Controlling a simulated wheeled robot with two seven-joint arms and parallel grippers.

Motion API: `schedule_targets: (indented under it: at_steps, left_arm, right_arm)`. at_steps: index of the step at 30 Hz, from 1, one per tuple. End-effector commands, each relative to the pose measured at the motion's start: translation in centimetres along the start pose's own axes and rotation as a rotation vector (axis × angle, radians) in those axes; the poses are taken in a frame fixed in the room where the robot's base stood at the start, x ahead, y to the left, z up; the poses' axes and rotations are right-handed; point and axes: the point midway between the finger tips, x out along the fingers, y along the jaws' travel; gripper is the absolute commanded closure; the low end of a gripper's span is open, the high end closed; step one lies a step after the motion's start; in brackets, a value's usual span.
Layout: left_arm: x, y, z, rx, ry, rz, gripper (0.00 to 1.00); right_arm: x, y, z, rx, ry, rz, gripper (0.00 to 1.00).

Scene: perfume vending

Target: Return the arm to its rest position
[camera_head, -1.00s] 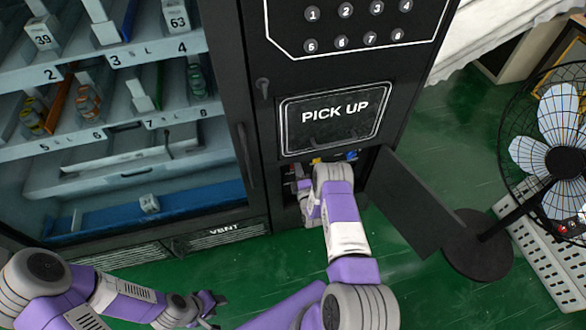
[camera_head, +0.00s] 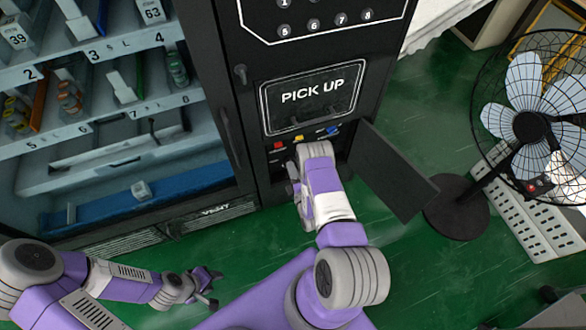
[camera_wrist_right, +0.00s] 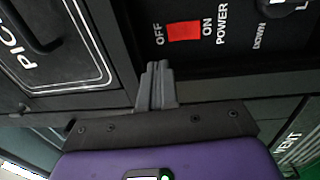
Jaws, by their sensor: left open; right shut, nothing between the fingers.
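My right gripper (camera_wrist_right: 157,82) is shut and empty in the right wrist view, its fingertips just short of the panel with the red power switch (camera_wrist_right: 184,31). In the head view my right arm (camera_head: 323,185) reaches to the open compartment below the PICK UP flap, and its wrist hides part of the opening. The gripper's tips are hard to make out there. The red switch (camera_head: 278,146) shows to the left of the wrist. My left gripper (camera_head: 207,286) is open and empty, low over the green floor in front of the vending machine.
The black PICK UP flap (camera_head: 314,98) is just above my right wrist. The open compartment door (camera_head: 393,172) juts out to its right. A fan (camera_head: 527,125) stands further right on a round base (camera_head: 456,207). Green floor (camera_head: 240,245) lies clear between my arms.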

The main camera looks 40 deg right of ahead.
Motion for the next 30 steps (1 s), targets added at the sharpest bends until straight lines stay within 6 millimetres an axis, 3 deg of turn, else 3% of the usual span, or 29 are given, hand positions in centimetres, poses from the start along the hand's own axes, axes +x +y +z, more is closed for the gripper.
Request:
schedule_targets:
  at_steps: [6, 23, 26, 30]
  left_arm:
    - [-0.7, 0.3, 0.0, 0.000, 0.000, 0.000, 0.57]
    - [-0.7, 0.2, 0.0, 0.000, 0.000, 0.000, 0.57]
    - [-0.7, 0.2, 0.0, 0.000, 0.000, 0.000, 0.57]
    - [-0.7, 0.3, 0.0, 0.000, 0.000, 0.000, 0.57]
  right_arm:
    - [-1.1, 0.4, 0.0, 0.001, -0.001, 0.001, 1.00]
    - [-1.1, 0.3, -0.1, 0.005, 0.000, -0.001, 1.00]
    - [-0.9, 0.0, -0.4, 0.053, -0.002, -0.043, 1.00]
    - [-0.4, -1.1, -2.0, 0.273, -0.025, -0.229, 1.00]
